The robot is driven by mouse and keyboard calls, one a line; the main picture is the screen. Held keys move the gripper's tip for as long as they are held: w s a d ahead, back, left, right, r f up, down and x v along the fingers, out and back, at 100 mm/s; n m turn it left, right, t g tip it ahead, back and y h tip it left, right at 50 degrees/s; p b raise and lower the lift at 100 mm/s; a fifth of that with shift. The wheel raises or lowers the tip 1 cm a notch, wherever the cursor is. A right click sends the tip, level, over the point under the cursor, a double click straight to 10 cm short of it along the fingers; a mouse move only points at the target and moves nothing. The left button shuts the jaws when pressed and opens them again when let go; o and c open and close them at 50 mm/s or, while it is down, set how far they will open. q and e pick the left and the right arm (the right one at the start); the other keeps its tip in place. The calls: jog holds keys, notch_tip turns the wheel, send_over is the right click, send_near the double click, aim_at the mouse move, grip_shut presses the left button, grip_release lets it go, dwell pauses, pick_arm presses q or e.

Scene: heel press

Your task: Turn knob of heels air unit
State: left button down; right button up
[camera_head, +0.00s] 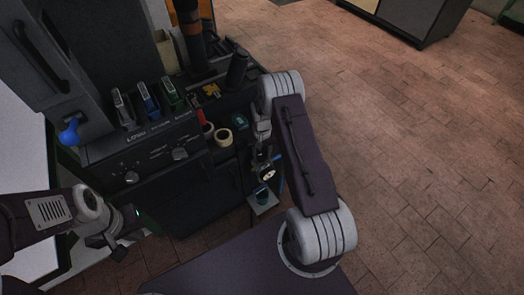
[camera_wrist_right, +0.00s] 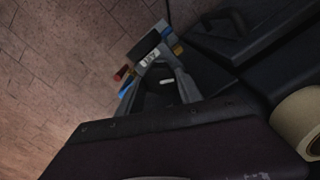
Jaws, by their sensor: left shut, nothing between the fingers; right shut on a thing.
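The heels air unit (camera_head: 268,174) is a small assembly with a round white-faced gauge at the right side of the dark machine. In the right wrist view its dark body with blue, gold and red fittings (camera_wrist_right: 148,46) shows past my fingertips. My right gripper (camera_head: 262,132) reaches down to it from above; in the right wrist view its fingers (camera_wrist_right: 161,75) are closed around a dark part, which looks like the knob. The fingers hide much of the knob, and its turn angle cannot be read. My left gripper (camera_head: 118,246) is shut and empty, in front of the machine at lower left.
A blue ball handle (camera_head: 69,134) sticks out at left. Tape rolls (camera_head: 223,137) lie beside my right gripper; one also shows in the wrist view (camera_wrist_right: 302,118). Brick floor at right is free.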

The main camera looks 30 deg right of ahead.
aim_at(262, 155)
jog(key=shift+n+p, duration=0.45)
jog(key=shift+n, duration=1.45)
jog(key=o, duration=1.1)
notch_tip(262, 155, up, 9)
jog(key=p, duration=0.2)
